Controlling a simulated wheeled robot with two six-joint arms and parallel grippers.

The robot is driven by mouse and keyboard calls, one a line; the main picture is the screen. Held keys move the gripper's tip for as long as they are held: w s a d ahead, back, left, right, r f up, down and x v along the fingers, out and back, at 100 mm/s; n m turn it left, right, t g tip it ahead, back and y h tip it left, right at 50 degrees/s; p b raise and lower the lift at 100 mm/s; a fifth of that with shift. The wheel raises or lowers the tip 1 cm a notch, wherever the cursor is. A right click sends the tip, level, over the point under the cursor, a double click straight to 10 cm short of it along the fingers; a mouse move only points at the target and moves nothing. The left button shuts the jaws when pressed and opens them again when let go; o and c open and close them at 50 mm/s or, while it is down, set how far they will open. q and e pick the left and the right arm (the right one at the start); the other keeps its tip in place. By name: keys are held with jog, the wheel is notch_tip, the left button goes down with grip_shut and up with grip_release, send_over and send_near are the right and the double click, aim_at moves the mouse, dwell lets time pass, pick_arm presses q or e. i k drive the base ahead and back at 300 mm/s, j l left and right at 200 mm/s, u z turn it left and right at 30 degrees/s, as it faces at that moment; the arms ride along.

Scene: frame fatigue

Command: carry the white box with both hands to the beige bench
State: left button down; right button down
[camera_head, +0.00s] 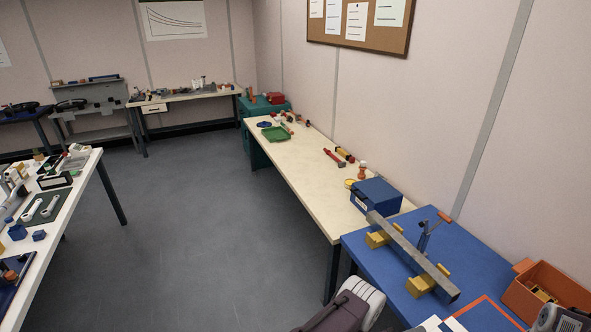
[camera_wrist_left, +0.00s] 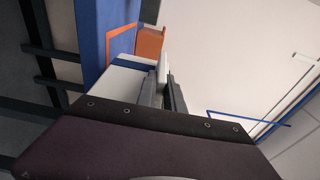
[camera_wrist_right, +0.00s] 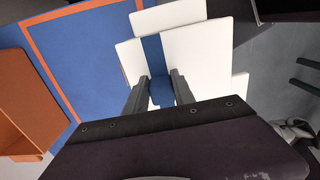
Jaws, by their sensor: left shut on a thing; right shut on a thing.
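The white box with a blue band shows large in the right wrist view (camera_wrist_right: 200,55), and partly in the left wrist view (camera_wrist_left: 106,92). My right gripper (camera_wrist_right: 158,92) is shut on it at the blue band. My left gripper (camera_wrist_left: 164,85) is shut on the box's edge. In the head view, only small white parts that look like the box (camera_head: 436,323) show at the bottom edge, and the fingers are out of frame. A long beige bench (camera_head: 290,170) runs along the right wall beyond the blue table. I cannot tell how high the box is held.
The blue table (camera_head: 372,262) holds a grey bar on yellow blocks (camera_head: 412,258), an orange bin (camera_head: 550,285) and an orange outline. A blue case (camera_head: 376,195), a green tray (camera_head: 275,134) and tools lie on the beige bench. The floor (camera_head: 210,220) in the middle is clear.

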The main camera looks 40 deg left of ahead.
aim_at(291, 153)
jog(key=k+j+u, duration=0.1)
jog(key=k+j, duration=0.5)
jog(key=u, duration=1.7)
jog(key=i+j+u, duration=0.2)
jog(key=i, duration=1.7)
jog(key=i+z, duration=0.1)
jog(key=i, duration=2.4)
jog(key=i+l+z, duration=0.15)
jog(key=i+z, duration=0.7)
jog(key=i+j+z, duration=0.15)
jog(key=i+z, duration=0.5)
jog(key=z, duration=0.15)
jog(key=i+j+z, duration=0.1)
jog(key=z, duration=0.3)
jog(key=i, duration=0.05)
